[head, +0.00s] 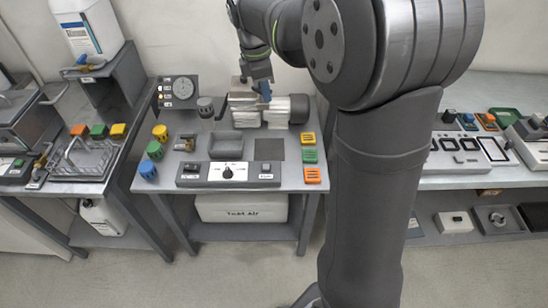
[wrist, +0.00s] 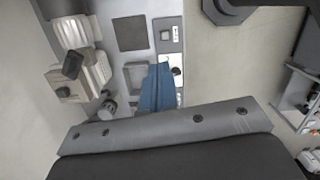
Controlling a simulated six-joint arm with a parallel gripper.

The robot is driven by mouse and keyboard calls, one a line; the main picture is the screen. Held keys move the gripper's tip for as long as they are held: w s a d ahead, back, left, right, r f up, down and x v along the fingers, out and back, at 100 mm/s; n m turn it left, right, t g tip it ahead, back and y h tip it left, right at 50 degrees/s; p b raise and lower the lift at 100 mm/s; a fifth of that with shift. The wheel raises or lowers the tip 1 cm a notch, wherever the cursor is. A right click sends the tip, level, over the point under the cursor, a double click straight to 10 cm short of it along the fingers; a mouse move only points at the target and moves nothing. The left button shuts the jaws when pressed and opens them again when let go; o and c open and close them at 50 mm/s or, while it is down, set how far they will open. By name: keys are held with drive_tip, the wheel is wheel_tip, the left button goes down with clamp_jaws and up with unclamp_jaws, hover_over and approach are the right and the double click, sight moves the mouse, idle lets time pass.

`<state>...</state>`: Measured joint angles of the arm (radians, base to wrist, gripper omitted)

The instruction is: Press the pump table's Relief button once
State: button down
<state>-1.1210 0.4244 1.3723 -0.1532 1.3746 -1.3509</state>
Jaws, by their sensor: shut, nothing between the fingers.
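The pump table (head: 150,186) stands in the middle of the head view. Its front control panel (head: 205,182) has a dial knob (head: 228,173) in the middle, a button on the left (head: 190,168) and a grey button on the right (head: 266,168). Their labels are too small to read surely, so I cannot tell which is Relief. My gripper (head: 264,92) is shut and empty, with blue fingers, above the pump at the table's back, apart from the panel. In the wrist view the fingers (wrist: 158,88) cover part of the panel (wrist: 168,52).
A silver pump (head: 275,112), a gauge box (head: 178,92), a grey tray (head: 226,147) and a dark pad (head: 264,148) occupy the table. Coloured blocks line both sides, including a blue one (head: 148,170) and an orange one (head: 312,175). Other benches stand left and right.

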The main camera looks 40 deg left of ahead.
wheel_tip(320, 180, down, 9)
drive_tip(key=n+t+h, duration=0.1)
drive_tip(key=n+t, duration=0.3)
drive_tip(key=n, duration=0.2)
drive_tip(key=n+t+y, duration=0.2)
drive_tip(key=n+t, duration=0.2)
drive_tip(key=n, duration=0.6)
hover_over(263, 168)
wheel_tip(263, 168, down, 8)
drive_tip(key=shift+d, duration=0.1)
drive_tip(key=shift+f, duration=0.15)
drive_tip(key=shift+f, duration=4.3)
drive_tip(key=shift+f, duration=0.4)
